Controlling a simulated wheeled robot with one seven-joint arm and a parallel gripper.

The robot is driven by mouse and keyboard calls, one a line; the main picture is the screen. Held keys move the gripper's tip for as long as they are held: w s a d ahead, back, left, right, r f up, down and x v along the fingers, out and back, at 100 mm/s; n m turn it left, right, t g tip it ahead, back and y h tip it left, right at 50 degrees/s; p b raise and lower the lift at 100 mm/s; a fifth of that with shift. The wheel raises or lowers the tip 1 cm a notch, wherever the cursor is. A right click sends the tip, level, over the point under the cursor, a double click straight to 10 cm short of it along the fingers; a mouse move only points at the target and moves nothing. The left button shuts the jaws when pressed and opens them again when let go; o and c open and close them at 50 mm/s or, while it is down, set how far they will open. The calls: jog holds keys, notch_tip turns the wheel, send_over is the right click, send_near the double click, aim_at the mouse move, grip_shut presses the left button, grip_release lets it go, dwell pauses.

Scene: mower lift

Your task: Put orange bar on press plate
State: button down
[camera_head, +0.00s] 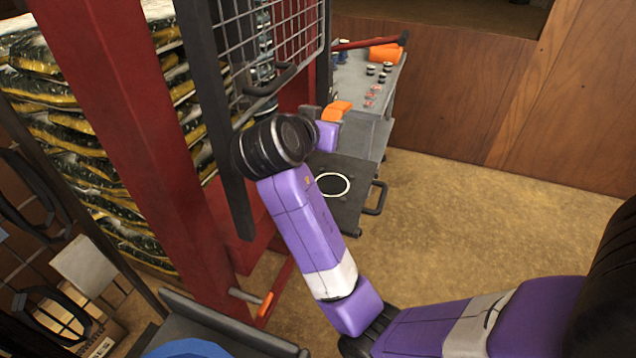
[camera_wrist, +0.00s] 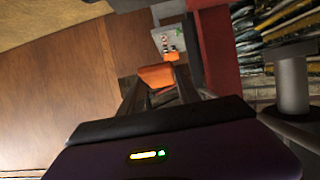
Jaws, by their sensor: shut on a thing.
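My gripper (camera_wrist: 160,88) is shut on the orange bar (camera_wrist: 156,75), which sits between the fingertips in the wrist view. In the head view the orange bar (camera_head: 337,109) shows just beyond my wrist, above and behind the press plate; most of the gripper is hidden by my arm. The press plate (camera_head: 347,207) is a dark, flat plate with a white ring on it and a handle at its right side. My forearm covers its left part. The bar looks apart from the plate, though the exact height gap is hard to tell.
A grey bench (camera_head: 398,75) behind holds another orange block (camera_head: 385,53), a red-handled tool (camera_head: 370,42) and several small parts. The red press frame (camera_head: 130,130) and wire guard (camera_head: 270,50) stand close on the left. Open floor (camera_head: 450,200) lies to the right.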

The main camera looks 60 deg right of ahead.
notch_tip(320, 180, down, 19)
jog(key=shift+r+p, duration=0.1)
jog(key=shift+p, duration=0.25)
dwell(0.3)
jog(key=c, duration=0.9)
grip_release()
jog(key=shift+f, duration=0.25)
jog(key=shift+o, duration=0.2)
